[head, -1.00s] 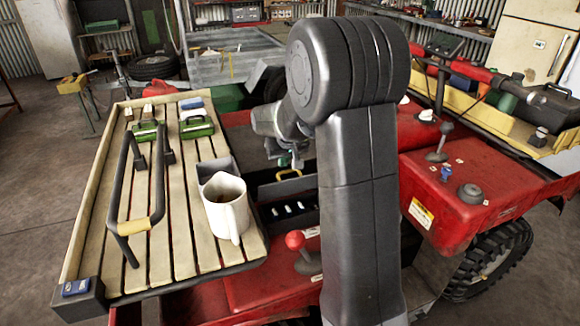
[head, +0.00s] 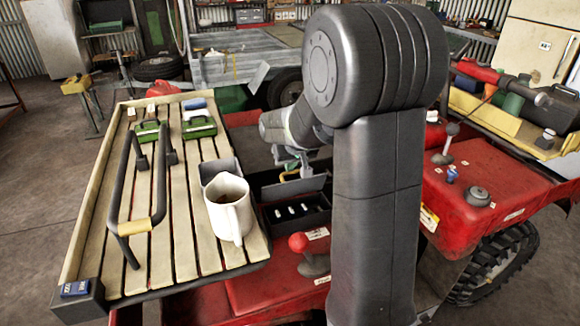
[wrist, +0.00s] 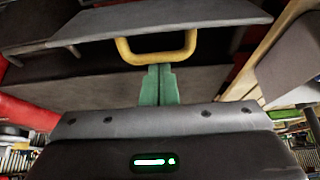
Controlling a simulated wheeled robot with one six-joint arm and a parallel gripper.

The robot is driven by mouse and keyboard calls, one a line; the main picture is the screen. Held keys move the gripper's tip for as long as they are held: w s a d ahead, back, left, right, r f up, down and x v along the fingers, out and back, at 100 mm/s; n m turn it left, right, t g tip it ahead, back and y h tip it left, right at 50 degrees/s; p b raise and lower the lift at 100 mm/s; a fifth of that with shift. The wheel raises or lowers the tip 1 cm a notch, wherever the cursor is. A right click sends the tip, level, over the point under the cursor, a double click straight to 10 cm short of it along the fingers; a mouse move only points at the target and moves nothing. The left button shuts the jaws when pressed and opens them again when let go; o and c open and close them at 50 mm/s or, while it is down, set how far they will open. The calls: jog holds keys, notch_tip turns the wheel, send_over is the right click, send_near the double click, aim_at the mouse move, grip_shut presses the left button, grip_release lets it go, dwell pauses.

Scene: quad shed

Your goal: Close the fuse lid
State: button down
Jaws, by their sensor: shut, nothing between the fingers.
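The fuse box (head: 318,218) is a dark open box with several pale fuses in a row, in the middle of the head view. Its grey lid (head: 300,189) stands raised along the far side of the box. The lid also shows in the wrist view (wrist: 215,14), with its yellow handle (wrist: 122,50) below it. My gripper (head: 291,170) is at the lid's upper edge. In the wrist view its green fingers (wrist: 160,70) are shut and empty, with their tips at the handle's crossbar. I cannot tell whether they touch it. In the head view the handle is partly hidden.
A cream jug (head: 229,208) stands on the slatted rack (head: 190,245) left of the box. A black bar with a yellow grip (head: 135,227) and green cases (head: 199,125) are also there. A red-knobbed lever (head: 299,243) rises in front of the box.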

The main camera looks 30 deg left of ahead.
aim_at(296, 182)
jog(key=shift+s+d+y+b, duration=0.3)
jog(key=shift+y+b, duration=0.1)
jog(key=shift+b, duration=0.45)
jog(key=shift+f, duration=0.1)
jog(key=s+d+t+y+b, duration=0.1)
jog(key=b, duration=0.4)
jog(key=s+d+f+t+y+b, duration=0.1)
jog(key=d+y+b, duration=0.1)
jog(key=b, duration=0.3)
jog(key=s+d+t+y+b, duration=0.1)
jog(key=d+t+b, duration=0.1)
jog(key=b, duration=0.4)
jog(key=shift+s+f+y, duration=0.35)
jog(key=shift+s+y, duration=0.05)
jog(key=shift+s+d+f+b, duration=0.55)
jog(key=shift+d+b, duration=0.1)
jog(key=shift+b, duration=0.45)
jog(key=shift+s+d+f+b, duration=0.6)
jog(key=shift+d+f+b, duration=0.15)
jog(key=shift+f, duration=0.15)
jog(key=shift+r, duration=0.1)
